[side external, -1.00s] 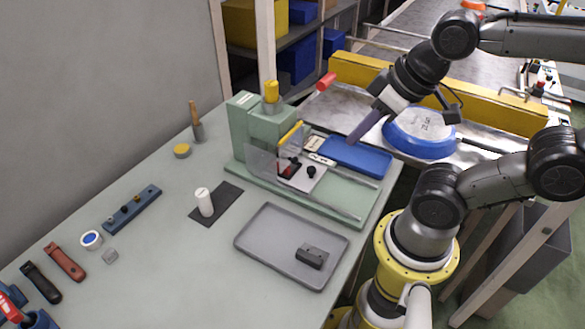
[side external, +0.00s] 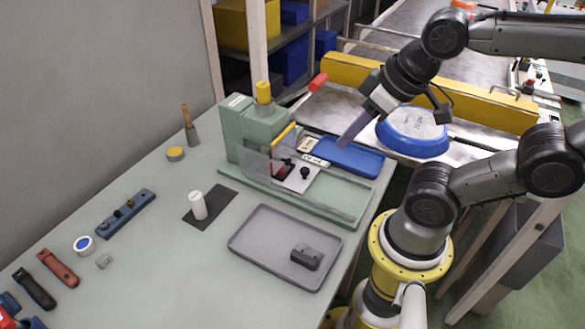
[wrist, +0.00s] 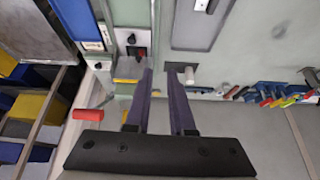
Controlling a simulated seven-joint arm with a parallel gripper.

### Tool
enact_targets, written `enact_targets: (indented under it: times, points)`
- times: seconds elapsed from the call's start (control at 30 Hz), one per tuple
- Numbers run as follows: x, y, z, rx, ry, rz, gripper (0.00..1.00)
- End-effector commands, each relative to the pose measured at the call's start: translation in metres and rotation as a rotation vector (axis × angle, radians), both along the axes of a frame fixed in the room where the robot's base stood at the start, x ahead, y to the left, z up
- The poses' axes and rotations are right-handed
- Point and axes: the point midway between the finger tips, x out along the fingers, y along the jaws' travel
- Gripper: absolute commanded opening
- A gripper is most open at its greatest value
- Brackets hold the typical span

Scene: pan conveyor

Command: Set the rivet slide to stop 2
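The rivet slide shows as a pale plate (side external: 296,179) with a black knob (side external: 304,172) and a red part, low on the green press (side external: 250,130). A clear guard partly covers it in the side view. In the wrist view the slide's red-and-black part (wrist: 137,53) and black knob (wrist: 131,39) lie just beyond and left of my fingertips. My gripper (wrist: 161,72) is open and empty, with a gap between its two purple fingers. In the side view my gripper (side external: 342,142) hangs above the blue tray, right of the slide. Stop markings are too small to read.
The blue tray (side external: 362,166) lies behind the slide. A red-ended lever (side external: 318,82) sticks out from the press. A grey tray (side external: 250,250) with a dark block (side external: 306,257) is in front. A white cylinder (side external: 198,206) stands on a dark mat. A blue pan (side external: 412,146) sits on the conveyor.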

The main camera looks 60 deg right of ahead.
Motion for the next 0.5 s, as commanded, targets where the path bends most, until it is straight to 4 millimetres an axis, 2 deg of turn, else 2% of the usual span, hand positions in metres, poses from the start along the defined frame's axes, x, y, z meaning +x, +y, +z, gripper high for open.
enact_targets:
  times: [0.03, 0.2, 0.37, 0.5]
  points:
    - [0.000, 0.000, 0.000, 0.019, -0.002, -0.033, 0.32]
    - [0.006, 0.009, 0.004, 0.214, -0.011, -0.305, 0.62]
    - [0.020, 0.015, 0.001, 0.484, 0.041, -0.727, 0.62]
    - [0.039, 0.008, -0.006, 0.717, 0.105, -1.177, 0.62]
